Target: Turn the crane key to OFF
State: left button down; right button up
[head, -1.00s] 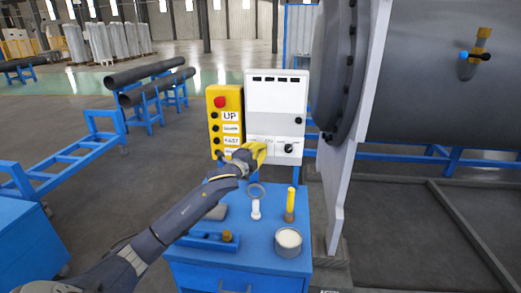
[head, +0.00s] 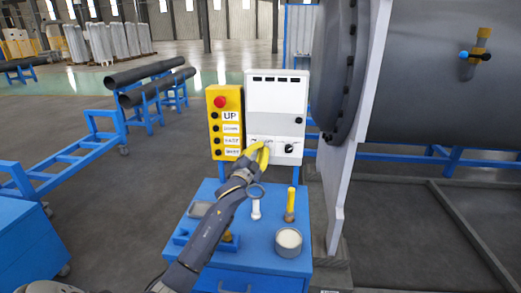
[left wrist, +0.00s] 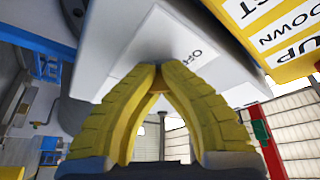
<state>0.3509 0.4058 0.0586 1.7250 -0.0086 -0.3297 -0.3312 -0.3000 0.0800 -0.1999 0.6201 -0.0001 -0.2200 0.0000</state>
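My left gripper (head: 262,155), with yellow fingers, is at the lower front of the white control box (head: 276,92). A small brownish patch shows between the tips. The crane key is hidden by the fingers, so I cannot tell whether they hold it or which way it points. A black knob (head: 289,148) sits to the right of the fingers. My right gripper is in neither view.
A yellow pendant with a red button (head: 219,101) and UP label stands left of the box. The blue cart (head: 255,262) below carries a white cup (head: 289,239), a yellow-topped tool (head: 290,203) and a white-headed piece (head: 256,208). A large flanged shell (head: 425,95) stands at right.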

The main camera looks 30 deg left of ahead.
pick_arm(q)
jog(key=shift+n, duration=0.3)
jog(key=c, duration=1.1)
grip_release()
jog(key=shift+s, duration=0.1)
jog(key=v, duration=1.2)
